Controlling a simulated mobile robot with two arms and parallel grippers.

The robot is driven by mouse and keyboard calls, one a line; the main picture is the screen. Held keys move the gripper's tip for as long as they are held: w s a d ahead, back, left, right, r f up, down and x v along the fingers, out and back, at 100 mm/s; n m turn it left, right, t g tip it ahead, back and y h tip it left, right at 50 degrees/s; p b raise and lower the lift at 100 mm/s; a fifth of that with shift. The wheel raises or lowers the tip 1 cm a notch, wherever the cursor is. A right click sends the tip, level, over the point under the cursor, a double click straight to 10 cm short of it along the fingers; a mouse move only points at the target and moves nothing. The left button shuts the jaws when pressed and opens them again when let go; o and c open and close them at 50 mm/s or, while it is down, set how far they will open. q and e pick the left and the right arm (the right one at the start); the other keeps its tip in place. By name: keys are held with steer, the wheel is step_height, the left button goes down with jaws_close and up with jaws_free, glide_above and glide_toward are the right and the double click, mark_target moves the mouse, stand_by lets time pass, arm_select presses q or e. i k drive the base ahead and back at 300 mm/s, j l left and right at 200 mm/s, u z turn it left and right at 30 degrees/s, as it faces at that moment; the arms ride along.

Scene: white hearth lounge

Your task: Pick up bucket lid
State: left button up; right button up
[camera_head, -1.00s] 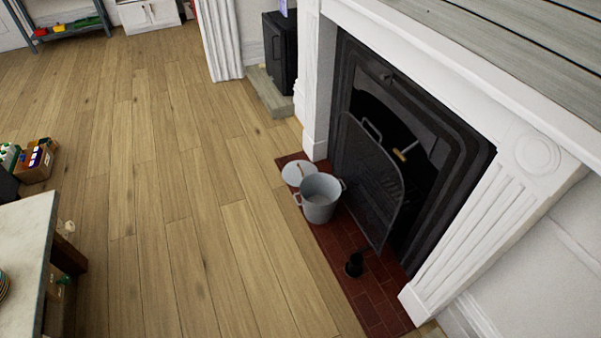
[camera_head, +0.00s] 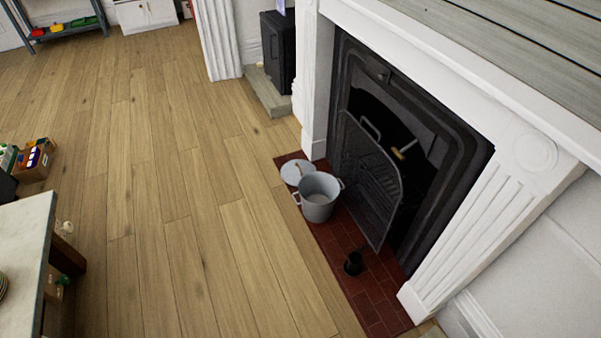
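The bucket lid (camera_head: 295,170) is a pale grey disc with a small handle on top. It lies at the far end of the red tiled hearth, just behind the bucket, which hides part of its near edge. The bucket (camera_head: 318,207) is grey metal, upright and open-topped, with side handles. It stands on the hearth in front of the fireplace. Neither of my grippers is in view.
A dark fire screen (camera_head: 370,178) leans beside the bucket at the fireplace opening. A small black object (camera_head: 353,263) stands on the hearth tiles (camera_head: 375,298). A pale-topped table (camera_head: 22,255) is at the lower left. The wooden floor (camera_head: 165,190) between is clear.

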mark_target(292, 172)
steer(key=i+j+z, duration=0.1)
steer(key=z, duration=0.35)
steer(key=i+j+z, duration=0.15)
steer(key=z, duration=0.25)
steer(key=i+j+z, duration=0.15)
steer(key=j, duration=0.2)
steer(key=i+j+z, duration=0.1)
steer(key=j, duration=0.25)
steer(key=i+j+z, duration=0.15)
steer(key=j, duration=0.25)
steer(key=i+j+z, duration=0.15)
steer(key=j, duration=0.25)
steer(key=i+j+z, duration=0.1)
steer(key=j, duration=0.3)
